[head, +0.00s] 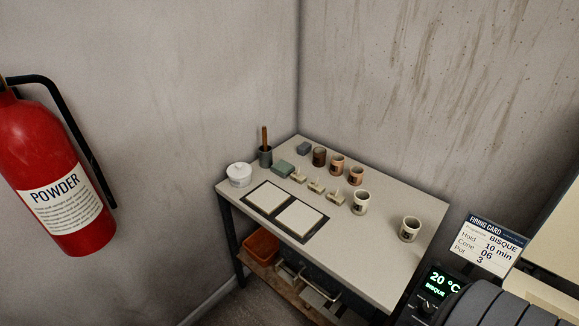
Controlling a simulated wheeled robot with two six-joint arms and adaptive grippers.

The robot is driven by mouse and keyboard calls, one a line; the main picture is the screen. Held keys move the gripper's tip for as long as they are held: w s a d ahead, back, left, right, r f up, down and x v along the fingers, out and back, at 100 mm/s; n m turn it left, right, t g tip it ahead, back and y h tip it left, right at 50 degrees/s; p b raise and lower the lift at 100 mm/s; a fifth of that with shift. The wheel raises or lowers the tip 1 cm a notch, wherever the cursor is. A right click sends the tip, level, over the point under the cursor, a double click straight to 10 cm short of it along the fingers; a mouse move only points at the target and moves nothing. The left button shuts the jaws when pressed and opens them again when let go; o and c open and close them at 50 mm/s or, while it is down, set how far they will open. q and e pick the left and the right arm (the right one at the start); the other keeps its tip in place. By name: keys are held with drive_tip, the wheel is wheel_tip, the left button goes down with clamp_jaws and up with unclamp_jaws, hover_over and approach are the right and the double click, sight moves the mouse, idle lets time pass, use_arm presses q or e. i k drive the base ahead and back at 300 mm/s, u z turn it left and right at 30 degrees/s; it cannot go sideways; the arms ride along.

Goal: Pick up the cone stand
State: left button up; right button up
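Several small cream cone stands sit in a slanting row on the table (385,265): one at the back left (298,176), one in the middle (316,187) and one at the front right (337,197). Each looks like a small block with short upright points; any markings are too small to read. A firing card (487,247) at the right reads BISQUE, Hold 10 min, Cone 06, Pot 3. Neither of my grippers is in view.
The table's front right is clear.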

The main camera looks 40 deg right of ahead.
sight(316, 187)
drive_tip(key=i, duration=1)
drive_tip(key=z, duration=2.6)
